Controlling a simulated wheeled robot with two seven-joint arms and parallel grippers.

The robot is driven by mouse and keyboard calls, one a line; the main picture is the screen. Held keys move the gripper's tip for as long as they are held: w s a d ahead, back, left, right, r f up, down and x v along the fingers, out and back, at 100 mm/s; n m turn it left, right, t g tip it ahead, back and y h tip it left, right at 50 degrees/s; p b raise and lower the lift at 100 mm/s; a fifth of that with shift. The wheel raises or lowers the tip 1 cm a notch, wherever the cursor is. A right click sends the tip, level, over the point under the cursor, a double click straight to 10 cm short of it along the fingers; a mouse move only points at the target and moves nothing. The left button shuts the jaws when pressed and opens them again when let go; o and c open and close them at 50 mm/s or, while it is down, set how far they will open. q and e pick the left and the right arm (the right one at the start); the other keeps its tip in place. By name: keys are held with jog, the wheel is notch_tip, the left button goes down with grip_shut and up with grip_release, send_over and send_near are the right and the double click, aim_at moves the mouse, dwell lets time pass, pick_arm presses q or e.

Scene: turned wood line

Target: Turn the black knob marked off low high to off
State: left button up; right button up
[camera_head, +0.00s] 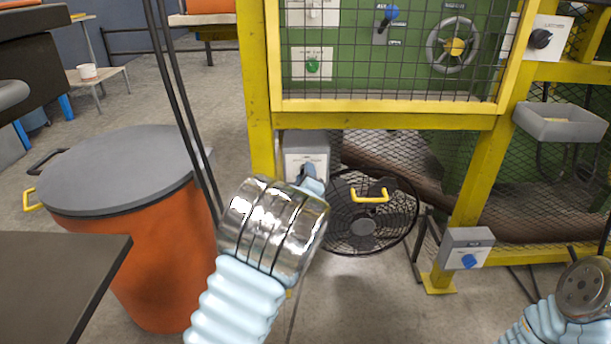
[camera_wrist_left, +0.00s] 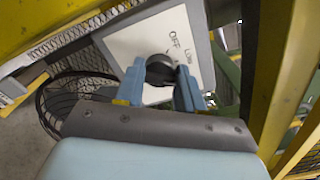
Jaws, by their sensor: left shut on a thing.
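The black knob (camera_wrist_left: 160,70) sits on a white plate (camera_wrist_left: 122,41) with OFF and LOW readable beside it in the left wrist view; the rest of the marking is hidden. The two blue fingers of my left gripper (camera_wrist_left: 158,82) are on either side of the knob and closed on it. I cannot tell which mark the knob points to. In the head view, my left gripper (camera_head: 311,181) is at the grey box with the white plate (camera_head: 304,158), and its wrist hides much of the area. My right arm shows at the lower right, its gripper out of frame.
A black floor fan (camera_head: 363,228) with a yellow handle stands right of the box. Yellow posts and wire mesh guard a green machine. Another black knob (camera_head: 541,38) is at upper right, a blue knob (camera_head: 469,261) at lower right. An orange bin (camera_head: 150,270) stands left.

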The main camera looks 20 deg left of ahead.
pick_arm(q)
jog(key=shift+f+n+b, duration=0.15)
jog(key=shift+n+b, duration=0.7)
jog(key=shift+n, duration=3)
jog(key=shift+f+n+b, duration=0.15)
jog(key=shift+n+b, duration=0.7)
jog(key=shift+n, duration=3)
jog(key=o, duration=1)
jog(key=shift+o, duration=0.2)
jog(key=p+v, duration=0.1)
jog(key=v, duration=1.2)
jog(key=shift+s+p, duration=0.4)
